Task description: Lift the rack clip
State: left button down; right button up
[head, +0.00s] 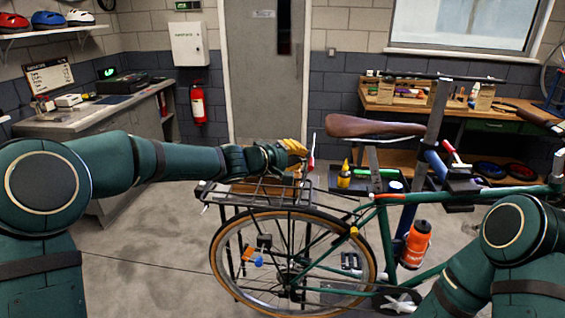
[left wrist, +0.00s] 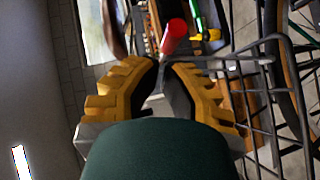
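The rack clip (head: 311,160), a thin piece with a red part, stands up over the rear rack (head: 265,190) of the green bicycle. In the left wrist view its red end (left wrist: 174,37) shows just beyond the fingertips, with a thin grey shaft running down between them. My left gripper (head: 301,149), with yellow ribbed fingers, is above the rack. In the left wrist view its fingers (left wrist: 163,65) are nearly together and appear closed on the shaft. The clip's lower end is hidden. My right arm is at the lower right; its gripper is not in view.
The saddle (head: 372,126) and a tool tray (head: 349,187) with a yellow bottle (head: 345,173) are right of the left gripper. An orange bottle (head: 416,243) is on the frame. A workbench (head: 410,107) stands behind. The floor at left is clear.

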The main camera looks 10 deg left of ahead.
pick_arm(q)
jog(key=shift+d+m+y, duration=0.3)
jog(key=shift+d, duration=0.6)
